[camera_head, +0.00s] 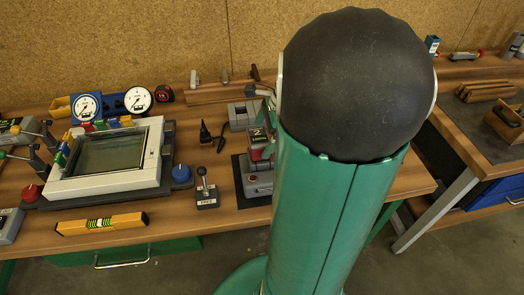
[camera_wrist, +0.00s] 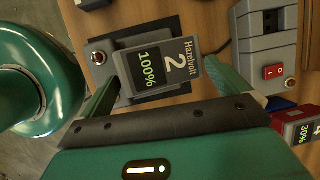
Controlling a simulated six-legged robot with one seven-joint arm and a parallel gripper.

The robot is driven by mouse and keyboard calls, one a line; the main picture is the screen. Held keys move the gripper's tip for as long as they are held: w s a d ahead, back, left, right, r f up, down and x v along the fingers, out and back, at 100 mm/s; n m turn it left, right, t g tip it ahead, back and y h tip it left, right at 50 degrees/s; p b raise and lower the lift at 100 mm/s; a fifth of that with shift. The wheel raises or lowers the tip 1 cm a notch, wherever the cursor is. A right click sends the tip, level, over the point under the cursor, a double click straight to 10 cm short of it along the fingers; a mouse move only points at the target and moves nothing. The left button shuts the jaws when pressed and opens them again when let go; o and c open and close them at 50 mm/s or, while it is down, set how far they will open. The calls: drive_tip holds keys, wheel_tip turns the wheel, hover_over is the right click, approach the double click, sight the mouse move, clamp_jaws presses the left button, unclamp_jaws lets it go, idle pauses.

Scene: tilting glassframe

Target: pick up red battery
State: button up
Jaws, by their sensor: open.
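The red battery (camera_wrist: 297,127) shows in the wrist view at the lower right edge, partly cut off, with a dark display reading 30% and a 4. My gripper (camera_wrist: 178,57) is open, one green finger on each side of a grey battery (camera_wrist: 179,68) marked Hazelvolt 2 and 100%. The red battery lies outside the fingers, beyond the right one. Whether the fingers touch the grey battery I cannot tell.
The grey battery is at a dark-based holder with a round button (camera_wrist: 98,57). A grey box with a red switch (camera_wrist: 275,71) stands close to the right finger. In the head view, a joystick (camera_head: 206,188), a framed screen (camera_head: 110,160) and a yellow level (camera_head: 101,223) are on the bench.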

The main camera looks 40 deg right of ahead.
drive_tip(key=shift+g+y, duration=0.4)
drive_tip(key=shift+y, duration=0.1)
drive_tip(key=a+f, duration=0.2)
drive_tip(key=f, duration=0.1)
drive_tip(key=shift+s+a+f, duration=0.2)
drive_tip(key=shift+s, duration=0.15)
drive_tip(key=shift+a, duration=0.15)
drive_tip(key=shift+w, duration=0.1)
drive_tip(key=c, duration=0.6)
drive_tip(key=shift+w+r, duration=0.1)
drive_tip(key=shift+r, duration=0.15)
wheel_tip(320, 180, up, 6)
drive_tip(key=shift+r, duration=0.1)
clamp_jaws()
drive_tip(key=shift+d+r, duration=0.25)
drive_tip(key=shift+r, duration=1.5)
drive_tip(key=shift+o, duration=0.8)
unclamp_jaws()
drive_tip(key=shift+d, duration=0.1)
